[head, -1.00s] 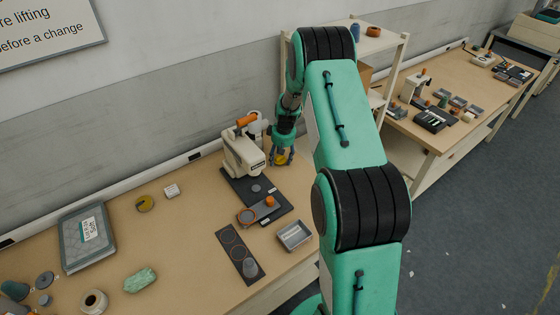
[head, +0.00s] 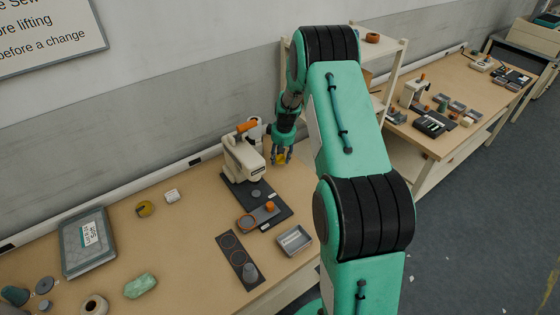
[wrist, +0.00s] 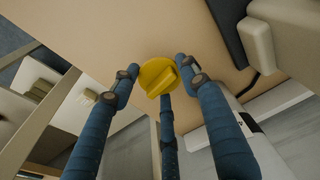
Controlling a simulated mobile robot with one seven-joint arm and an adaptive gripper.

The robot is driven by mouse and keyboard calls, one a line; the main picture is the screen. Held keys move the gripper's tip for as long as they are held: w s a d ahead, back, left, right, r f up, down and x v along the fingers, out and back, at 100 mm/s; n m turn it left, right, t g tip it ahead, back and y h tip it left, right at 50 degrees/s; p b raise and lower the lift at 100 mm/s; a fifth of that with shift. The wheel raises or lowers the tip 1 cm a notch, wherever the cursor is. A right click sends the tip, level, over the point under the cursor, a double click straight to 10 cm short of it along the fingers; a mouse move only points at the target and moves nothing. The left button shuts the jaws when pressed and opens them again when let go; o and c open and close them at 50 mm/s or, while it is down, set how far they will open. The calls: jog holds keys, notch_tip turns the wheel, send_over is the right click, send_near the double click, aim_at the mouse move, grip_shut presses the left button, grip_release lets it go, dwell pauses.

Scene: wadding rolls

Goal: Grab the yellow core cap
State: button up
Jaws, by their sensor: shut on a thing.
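The yellow core cap (wrist: 158,74) is a round disc with a raised bar grip across it. In the wrist view it sits between the fingertips of my gripper (wrist: 160,84), which are shut on it. In the head view my gripper (head: 281,158) is at the table's far right, just right of the cream machine, with the yellow cap (head: 281,160) showing small between the fingers. I cannot tell whether the cap touches the table top.
The cream machine (head: 242,160) with an orange knob stands close left of my gripper on a dark base (head: 275,204). A grey tray (head: 295,240) and a dark mat (head: 233,250) lie nearer. A shelf (head: 392,75) stands at the right.

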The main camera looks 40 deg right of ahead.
jog(key=s+a, duration=0.2)
jog(key=s, duration=0.3)
jog(key=s+a+r+p, duration=0.1)
jog(key=s+a, duration=0.1)
jog(key=s, duration=0.2)
jog(key=s+a, duration=0.2)
jog(key=s, duration=0.3)
jog(key=shift+s+a+r, duration=0.2)
jog(key=shift+s+a, duration=0.1)
jog(key=shift+a, duration=0.05)
